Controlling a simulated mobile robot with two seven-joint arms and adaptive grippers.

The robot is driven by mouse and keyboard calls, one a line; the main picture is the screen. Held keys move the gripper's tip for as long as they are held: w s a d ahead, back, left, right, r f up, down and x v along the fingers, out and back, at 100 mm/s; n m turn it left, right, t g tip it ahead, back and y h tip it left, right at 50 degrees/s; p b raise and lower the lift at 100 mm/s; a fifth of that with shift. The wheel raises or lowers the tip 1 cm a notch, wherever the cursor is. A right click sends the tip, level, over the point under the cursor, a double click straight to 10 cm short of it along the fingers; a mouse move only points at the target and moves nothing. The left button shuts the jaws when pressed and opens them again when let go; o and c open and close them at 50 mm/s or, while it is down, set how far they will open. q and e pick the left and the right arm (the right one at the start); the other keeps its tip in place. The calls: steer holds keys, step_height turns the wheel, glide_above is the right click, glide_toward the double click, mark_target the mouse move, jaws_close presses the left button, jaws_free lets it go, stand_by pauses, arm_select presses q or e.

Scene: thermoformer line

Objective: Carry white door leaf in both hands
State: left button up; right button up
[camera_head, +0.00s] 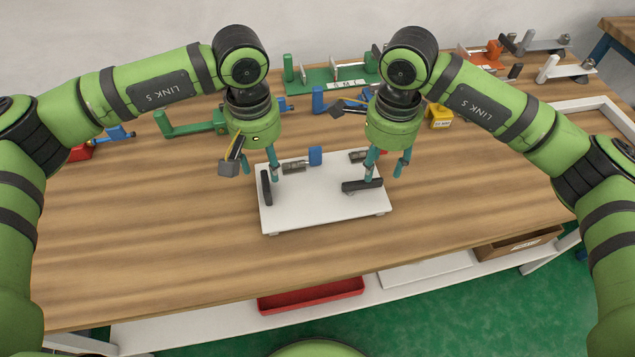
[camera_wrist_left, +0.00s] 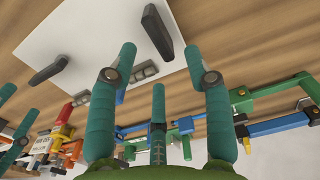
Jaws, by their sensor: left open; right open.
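The white door leaf (camera_head: 318,202) lies flat on the wooden workbench, with a black handle (camera_head: 265,188) near its left side and another black handle (camera_head: 358,187) near its right side. Grey hinge-like pieces (camera_head: 293,168) sit toward its far edge. My left gripper (camera_head: 260,172) is open above the leaf's far left part, close to the left handle. In the left wrist view its spread fingers (camera_wrist_left: 162,62) hold nothing, and the leaf (camera_wrist_left: 90,30) shows beyond them. My right gripper (camera_head: 386,172) is open and empty above the far right part, near the right handle.
Behind the leaf stand green fixtures (camera_head: 185,125), a blue block (camera_head: 315,156), a yellow block (camera_head: 441,117) and several clamps. A white frame (camera_head: 600,102) lies at the right. The bench front (camera_head: 200,250) is clear. A red tray (camera_head: 312,293) sits on the shelf below.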

mark_target(267, 176)
arm_select(q)
step_height(267, 176, down, 7)
steer(key=shift+w+r, duration=0.15)
arm_select(e)
step_height(267, 176, down, 7)
steer(key=shift+w+r, duration=0.1)
steer(key=shift+w, duration=0.05)
arm_select(q)
jaws_close()
arm_select(e)
jaws_close()
arm_select(q)
steer(key=shift+r, duration=0.1)
arm_select(e)
steer(key=shift+r, duration=0.1)
